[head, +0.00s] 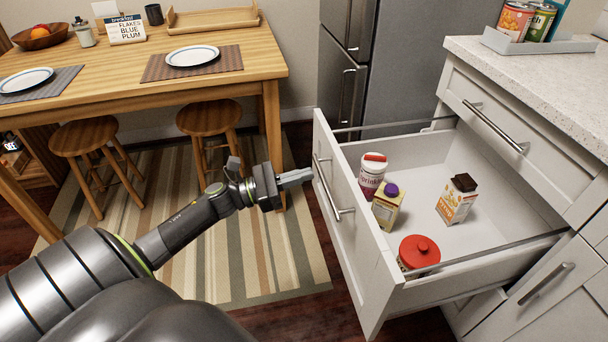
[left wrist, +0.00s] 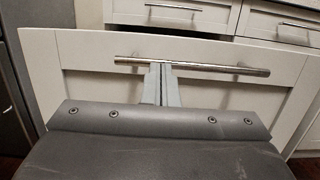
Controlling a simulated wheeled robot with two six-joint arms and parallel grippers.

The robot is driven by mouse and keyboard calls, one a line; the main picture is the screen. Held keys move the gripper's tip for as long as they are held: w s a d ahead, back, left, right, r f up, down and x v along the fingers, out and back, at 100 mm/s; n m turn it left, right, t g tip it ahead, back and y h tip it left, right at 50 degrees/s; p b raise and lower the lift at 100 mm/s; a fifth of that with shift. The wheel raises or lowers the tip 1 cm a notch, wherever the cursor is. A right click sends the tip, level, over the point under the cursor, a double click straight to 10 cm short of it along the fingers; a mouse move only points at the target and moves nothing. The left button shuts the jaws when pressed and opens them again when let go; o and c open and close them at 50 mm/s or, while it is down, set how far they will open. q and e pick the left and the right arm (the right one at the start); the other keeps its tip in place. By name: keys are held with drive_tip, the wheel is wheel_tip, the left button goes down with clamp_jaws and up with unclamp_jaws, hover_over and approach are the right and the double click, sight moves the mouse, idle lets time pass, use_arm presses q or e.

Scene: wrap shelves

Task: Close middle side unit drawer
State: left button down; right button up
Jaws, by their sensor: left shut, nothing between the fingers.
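The white middle drawer (head: 354,233) of the side unit is pulled well out in the head view. Its front has a metal bar handle (head: 329,188). The handle also shows in the left wrist view (left wrist: 215,68). My left gripper (head: 311,174) is shut and empty, with its fingertips at the drawer front close to the handle. In the left wrist view its fingers point at the handle's left half; I cannot tell whether they touch it. My right gripper is not in view.
In the drawer are a drink tub (head: 371,178), a purple-capped carton (head: 387,208), a brown-capped carton (head: 457,200) and a red-lidded jar (head: 419,253). A shut drawer (head: 500,125) is above. A fridge (head: 345,60), wooden table (head: 250,65) and stools (head: 209,120) stand behind.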

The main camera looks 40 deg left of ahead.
use_arm(q)
drive_tip(key=shift+w+d+r, duration=0.1)
drive_tip(key=shift+w+d, duration=0.15)
drive_tip(key=shift+w, duration=0.1)
